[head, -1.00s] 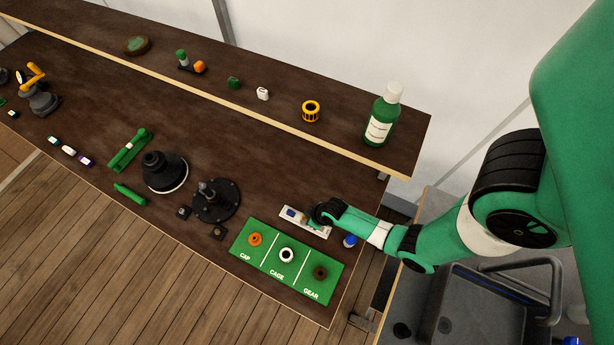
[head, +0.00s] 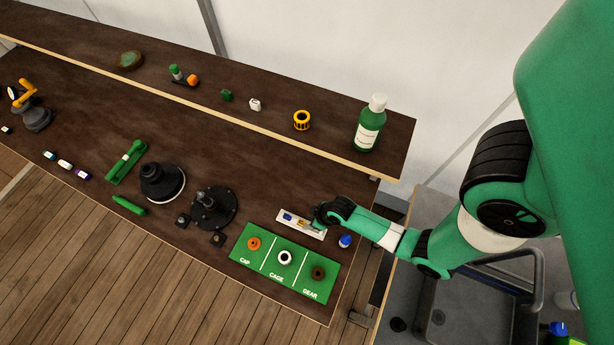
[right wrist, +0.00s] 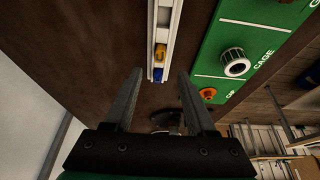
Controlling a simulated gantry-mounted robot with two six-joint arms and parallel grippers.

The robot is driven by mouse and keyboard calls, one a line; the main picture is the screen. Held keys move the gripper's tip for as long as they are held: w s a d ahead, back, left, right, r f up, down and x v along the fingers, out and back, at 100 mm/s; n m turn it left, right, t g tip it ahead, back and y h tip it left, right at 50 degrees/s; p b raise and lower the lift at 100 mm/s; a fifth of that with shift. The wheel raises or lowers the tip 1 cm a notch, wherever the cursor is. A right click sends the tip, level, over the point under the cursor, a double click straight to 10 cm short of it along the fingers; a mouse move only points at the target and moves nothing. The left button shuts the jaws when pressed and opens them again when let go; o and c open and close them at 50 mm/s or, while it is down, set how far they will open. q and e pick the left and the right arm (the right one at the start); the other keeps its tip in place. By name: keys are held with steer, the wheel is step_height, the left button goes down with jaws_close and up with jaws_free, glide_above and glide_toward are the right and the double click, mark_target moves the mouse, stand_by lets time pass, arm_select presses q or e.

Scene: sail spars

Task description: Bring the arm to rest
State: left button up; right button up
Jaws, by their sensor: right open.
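My right arm (head: 385,232) comes in from the right in the head view and reaches over the table's right part. Its gripper (head: 318,218) is above the right part of the white tray (head: 287,217), beside the green mat. In the right wrist view the two fingers (right wrist: 158,95) stand apart with nothing between them. My left gripper is not in view.
A green bottle (head: 369,125) stands on the raised shelf. A sink (head: 450,310) is at the lower right.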

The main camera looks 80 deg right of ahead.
stand_by(0.7)
steer(key=w+a+r+n+t, duration=0.25)
steer(key=w+r+t, duration=0.65)
steer(key=w+r, duration=2)
steer(key=a+r+n+t+y, duration=0.1)
steer(key=a+r+t, duration=0.2)
steer(key=r, duration=0.9)
steer(key=w+a+r+n+t, duration=0.1)
steer(key=a+r+t, duration=0.1)
steer(key=r, duration=1)
steer(key=a+r+n+t+y, duration=0.1)
steer(key=a+r+t, duration=0.2)
steer(key=r, duration=0.9)
steer(key=s+r+m+t, duration=0.1)
steer(key=s+r+t, duration=0.5)
steer(key=s+r, duration=0.7)
step_height(320, 180, up, 4)
steer(key=shift+s+a+f+y, duration=0.1)
steer(key=shift+s+a+y, duration=0.15)
steer(key=shift+a, duration=0.2)
